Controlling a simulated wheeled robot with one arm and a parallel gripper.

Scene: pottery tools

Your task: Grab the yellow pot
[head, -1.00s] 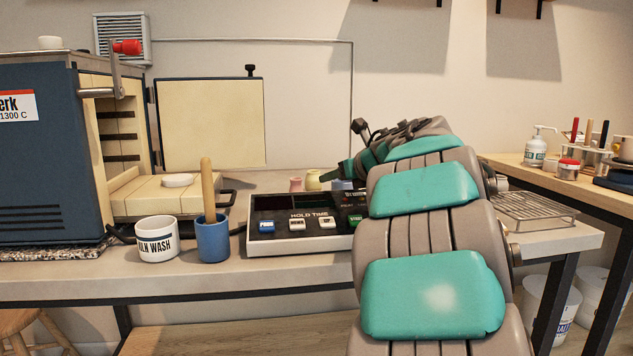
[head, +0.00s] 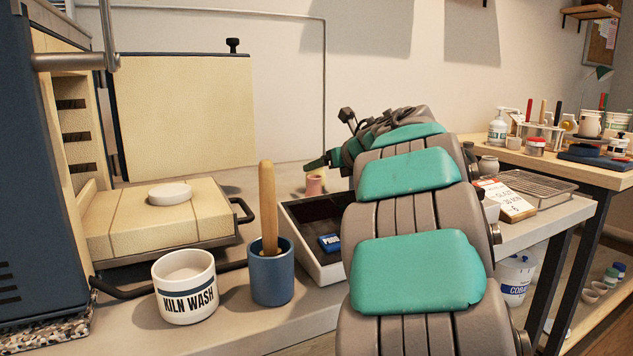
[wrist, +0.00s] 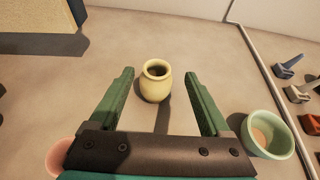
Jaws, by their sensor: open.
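In the wrist view the yellow pot (wrist: 155,88) stands upright with its dark mouth showing. It appears between the two green fingers of my gripper (wrist: 160,75), near their tips, with a gap on each side. I cannot tell how far the tips are above or short of it. My gripper is open and empty. In the head view the yellow pot is hidden behind my arm, and only a green finger (head: 317,163) shows clearly.
A pink pot (wrist: 61,154) is close by the left finger and a pale green pot (wrist: 268,134) stands right.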

